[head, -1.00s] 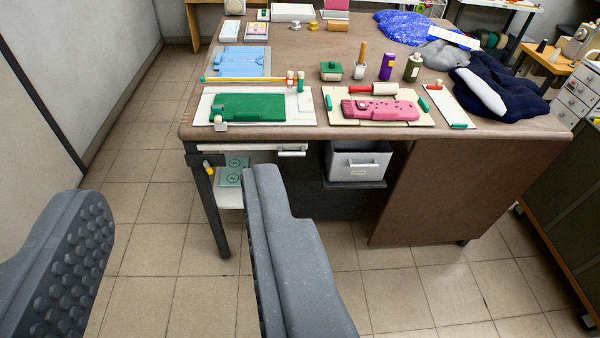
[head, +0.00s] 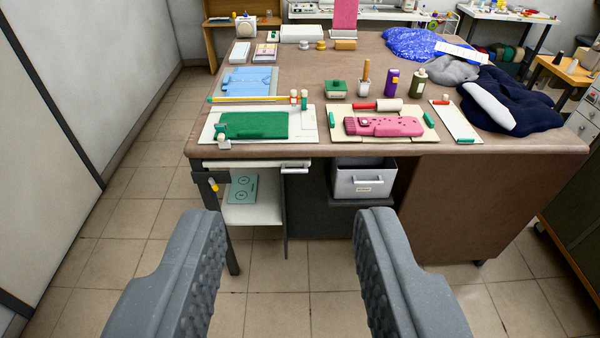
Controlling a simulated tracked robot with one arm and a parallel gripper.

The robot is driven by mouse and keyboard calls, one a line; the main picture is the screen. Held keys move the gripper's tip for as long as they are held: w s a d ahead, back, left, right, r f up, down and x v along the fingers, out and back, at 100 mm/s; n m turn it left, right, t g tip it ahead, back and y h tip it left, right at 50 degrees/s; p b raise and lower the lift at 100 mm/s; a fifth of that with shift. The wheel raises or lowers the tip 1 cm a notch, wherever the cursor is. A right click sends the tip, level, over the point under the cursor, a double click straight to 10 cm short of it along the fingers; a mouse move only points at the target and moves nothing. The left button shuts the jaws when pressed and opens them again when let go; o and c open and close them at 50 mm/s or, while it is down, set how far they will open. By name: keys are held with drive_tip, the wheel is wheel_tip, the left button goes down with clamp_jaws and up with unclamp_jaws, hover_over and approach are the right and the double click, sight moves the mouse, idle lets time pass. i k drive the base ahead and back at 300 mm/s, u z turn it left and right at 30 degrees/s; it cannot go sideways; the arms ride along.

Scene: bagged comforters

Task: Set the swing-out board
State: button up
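A thin white board (head: 250,164) sits just under the front left of the tabletop, its edge facing me. A light pull handle (head: 295,170) is at its right end. It looks like the swing-out board, lying along the table front. A yellow-tipped piece (head: 213,185) is on the dark bracket at its left end. My gripper (head: 290,214) is open and empty, its two grey ridged fingers apart. In the picture the fingers lie below the board, touching nothing visible.
The brown table (head: 340,70) carries a green folded piece (head: 255,125), a pink piece (head: 383,126), bottles and bagged cloth. Below are a grey drawer box (head: 362,180) and a white shelf (head: 250,214) with a green plate (head: 243,188). Floor in front is clear.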

sight(282, 162)
drive_tip(key=i, duration=1)
